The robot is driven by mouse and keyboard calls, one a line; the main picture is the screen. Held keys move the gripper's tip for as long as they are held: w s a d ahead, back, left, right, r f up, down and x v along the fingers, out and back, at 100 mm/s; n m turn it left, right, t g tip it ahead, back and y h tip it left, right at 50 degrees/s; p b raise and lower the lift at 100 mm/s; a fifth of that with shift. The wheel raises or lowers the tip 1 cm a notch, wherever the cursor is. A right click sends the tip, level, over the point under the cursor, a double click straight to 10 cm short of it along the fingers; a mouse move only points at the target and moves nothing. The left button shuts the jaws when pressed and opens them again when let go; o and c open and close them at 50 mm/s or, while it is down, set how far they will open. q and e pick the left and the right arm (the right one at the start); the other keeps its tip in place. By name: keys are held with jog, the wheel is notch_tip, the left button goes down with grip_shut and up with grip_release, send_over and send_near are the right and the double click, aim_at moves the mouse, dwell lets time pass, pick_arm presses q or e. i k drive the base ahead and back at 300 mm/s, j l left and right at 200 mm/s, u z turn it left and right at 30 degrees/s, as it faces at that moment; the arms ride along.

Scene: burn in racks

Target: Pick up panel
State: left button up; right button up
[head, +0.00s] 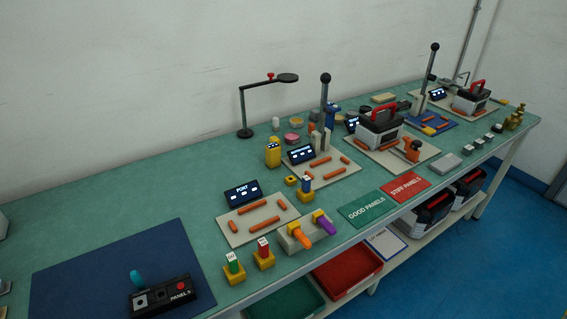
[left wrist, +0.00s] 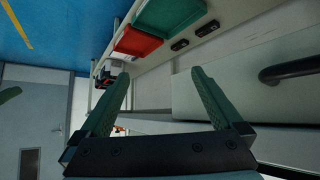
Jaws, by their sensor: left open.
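The panel (head: 172,296) is a black box marked "PANEL 5" with a red button and several round and square fittings on its face. In the head view it lies at the front edge of the dark blue mat (head: 105,262), at the lower left of the bench. Neither gripper is in the head view, and the panel is not visible in the left wrist view.
Past the mat are a "PORT" display (head: 243,193), a beige board (head: 232,231) with orange bars, and yellow-based blocks (head: 234,272). Green "GOOD PANELS" (head: 366,209) and red "STIFF PANELS" (head: 408,188) mats lie along the front. Green (head: 285,301) and red bins (head: 347,270) sit below.

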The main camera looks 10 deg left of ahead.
aim_at(152, 301)
jog(key=u, duration=1.3)
